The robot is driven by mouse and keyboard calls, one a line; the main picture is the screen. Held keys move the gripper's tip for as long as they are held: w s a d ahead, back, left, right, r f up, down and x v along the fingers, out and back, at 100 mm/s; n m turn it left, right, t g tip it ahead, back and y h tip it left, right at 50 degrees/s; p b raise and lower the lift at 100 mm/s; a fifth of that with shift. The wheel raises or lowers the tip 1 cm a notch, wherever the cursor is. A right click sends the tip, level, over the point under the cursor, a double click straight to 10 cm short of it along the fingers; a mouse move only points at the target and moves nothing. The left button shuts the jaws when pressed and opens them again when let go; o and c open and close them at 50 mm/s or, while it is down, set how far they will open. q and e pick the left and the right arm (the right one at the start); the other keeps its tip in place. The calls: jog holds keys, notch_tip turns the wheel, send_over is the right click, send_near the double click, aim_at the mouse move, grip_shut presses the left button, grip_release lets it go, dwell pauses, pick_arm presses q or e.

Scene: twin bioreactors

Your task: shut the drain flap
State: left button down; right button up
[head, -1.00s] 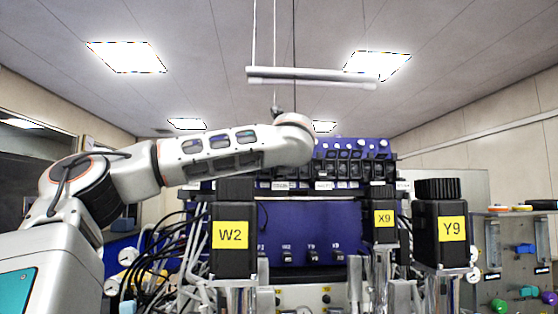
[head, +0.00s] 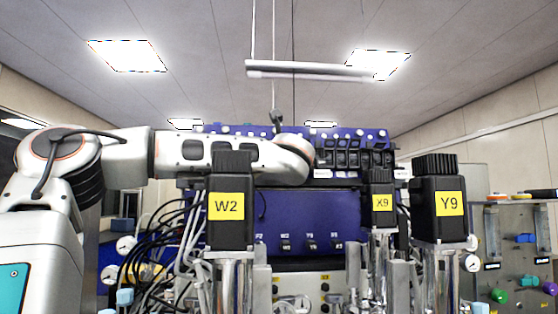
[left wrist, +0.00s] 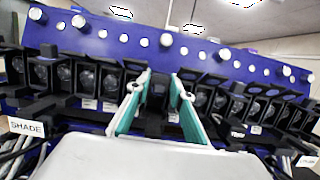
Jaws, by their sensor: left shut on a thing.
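A blue console (head: 345,131) carries a row of black housings with flaps, which also shows in the left wrist view (left wrist: 200,57). I cannot tell which flap is the drain flap, as most labels are unreadable. In the left wrist view my left gripper (left wrist: 158,92) points at the middle of the row. Its two teal-padded fingers are shut on a narrow black part (left wrist: 157,91) between them. In the head view my left arm reaches across to the console, and its gripper is hidden behind the wrist. My right gripper is not in view.
Black-topped columns with yellow labels W2 (head: 227,206), X9 (head: 382,203) and Y9 (head: 449,204) stand in front of the console. Cables (head: 160,245) hang at the left. A rod (head: 310,69) hangs overhead. A SHADE label (left wrist: 27,127) sits at the row's left.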

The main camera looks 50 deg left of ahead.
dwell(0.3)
pick_arm(q)
jog(key=c, duration=2.1)
grip_release()
notch_tip(320, 180, up, 10)
